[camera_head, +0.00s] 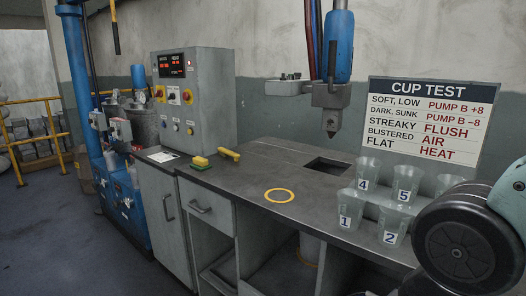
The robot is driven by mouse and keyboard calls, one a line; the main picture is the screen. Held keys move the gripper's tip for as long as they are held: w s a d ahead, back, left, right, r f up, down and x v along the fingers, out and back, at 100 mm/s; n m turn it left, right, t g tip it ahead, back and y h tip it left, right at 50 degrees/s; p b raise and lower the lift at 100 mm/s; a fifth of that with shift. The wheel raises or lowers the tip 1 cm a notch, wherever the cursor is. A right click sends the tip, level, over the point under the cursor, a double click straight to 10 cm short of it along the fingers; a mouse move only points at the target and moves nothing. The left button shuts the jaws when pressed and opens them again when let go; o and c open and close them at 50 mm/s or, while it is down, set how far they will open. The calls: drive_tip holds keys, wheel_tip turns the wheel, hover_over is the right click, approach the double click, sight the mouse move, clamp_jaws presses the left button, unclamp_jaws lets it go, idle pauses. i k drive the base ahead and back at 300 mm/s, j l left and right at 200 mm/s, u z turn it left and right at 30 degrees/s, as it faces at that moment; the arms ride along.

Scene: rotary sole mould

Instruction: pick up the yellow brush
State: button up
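A long yellow thing (230,154), which looks like the yellow brush, lies on the dark worktop (255,176) near its back left, close to the grey control box. A smaller yellow block with a dark green underside (200,162) lies just left of it, apart from it, near the front left edge. Fine detail such as bristles is too small to make out. A rounded part of my arm fills the lower right corner. My gripper is not in view.
A yellow ring (279,196) lies mid-worktop. Numbered clear cups (351,207) stand at the right, before the cup test sign (430,118). A nozzle (332,118) hangs above a square opening (328,166). The control box (193,100) stands behind the left end.

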sight(222, 151)
drive_tip(key=i+j+z, duration=0.35)
drive_tip(key=j+z, duration=0.15)
drive_tip(key=j, duration=0.2)
drive_tip(key=i+j+z, duration=0.15)
drive_tip(key=j+z, duration=0.15)
drive_tip(key=i+j, duration=0.15)
drive_tip(key=j, duration=0.4)
drive_tip(key=i+j+z, duration=0.15)
drive_tip(key=j, duration=0.45)
drive_tip(key=i+j, duration=0.1)
drive_tip(key=j, duration=0.45)
drive_tip(key=i+j+z, duration=0.15)
drive_tip(key=j, duration=1)
drive_tip(key=i+z, duration=0.05)
